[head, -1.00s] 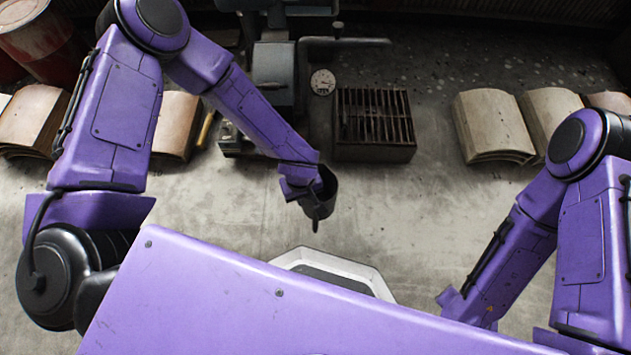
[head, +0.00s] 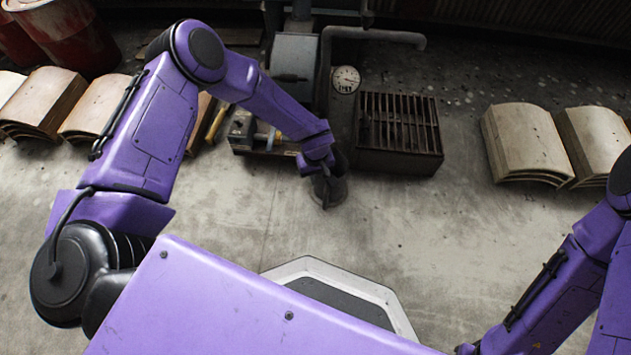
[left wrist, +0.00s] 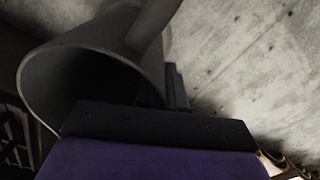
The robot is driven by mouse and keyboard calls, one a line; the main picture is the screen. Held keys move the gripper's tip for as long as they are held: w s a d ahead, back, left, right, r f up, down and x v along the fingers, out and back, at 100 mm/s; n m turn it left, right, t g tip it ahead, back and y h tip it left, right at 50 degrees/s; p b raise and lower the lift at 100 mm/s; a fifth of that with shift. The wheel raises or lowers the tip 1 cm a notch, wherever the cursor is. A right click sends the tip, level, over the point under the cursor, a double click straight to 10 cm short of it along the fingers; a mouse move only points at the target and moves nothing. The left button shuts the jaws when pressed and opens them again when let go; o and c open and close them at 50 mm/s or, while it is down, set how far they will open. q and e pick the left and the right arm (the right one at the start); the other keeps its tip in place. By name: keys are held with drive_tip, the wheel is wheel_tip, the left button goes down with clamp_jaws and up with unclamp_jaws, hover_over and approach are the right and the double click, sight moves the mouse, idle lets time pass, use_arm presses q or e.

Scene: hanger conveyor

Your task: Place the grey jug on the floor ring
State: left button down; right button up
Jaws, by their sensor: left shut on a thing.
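The grey jug (head: 329,189) is in my left gripper (head: 322,170), over the concrete floor in front of the dark grate. In the head view it is small, dark and partly covered by the gripper. In the left wrist view the jug (left wrist: 92,62) shows its wide round mouth and dark inside, close beside my left gripper (left wrist: 160,120). My left gripper is shut on the jug. I cannot tell whether the jug touches the floor. I cannot make out a floor ring in either view. My right arm is at the lower right, its gripper out of view.
A dark slatted grate box (head: 397,160) stands just behind and right of the jug. A round gauge (head: 346,79) and pipework are behind. Stacks of curved tan sheets (head: 525,143) lie at both sides. Red drums (head: 65,40) stand back left. The floor right of the jug is clear.

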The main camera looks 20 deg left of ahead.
use_arm(q)
drive_tip(key=shift+f, duration=0.6)
drive_tip(key=shift+r, duration=0.15)
drive_tip(key=c, duration=1.3)
unclamp_jaws()
drive_tip(key=shift+o, duration=0.2)
use_arm(e)
drive_tip(key=shift+w+d+f+t, duration=0.4)
drive_tip(key=shift+w+d+f, duration=0.15)
drive_tip(key=shift+w+f, duration=0.25)
drive_tip(key=shift+s+r, duration=0.1)
use_arm(q)
wheel_tip(320, 180, up, 12)
drive_tip(key=p, duration=0.7)
use_arm(e)
drive_tip(key=w+a+r+m+t+h, duration=0.1)
drive_tip(key=w+a+r+m+t, duration=0.1)
drive_tip(key=w+r+m+t, duration=0.1)
drive_tip(key=shift+w+a+r+m+t, duration=0.35)
drive_tip(key=shift+w+r+m, duration=0.3)
drive_tip(key=shift+r, duration=0.6)
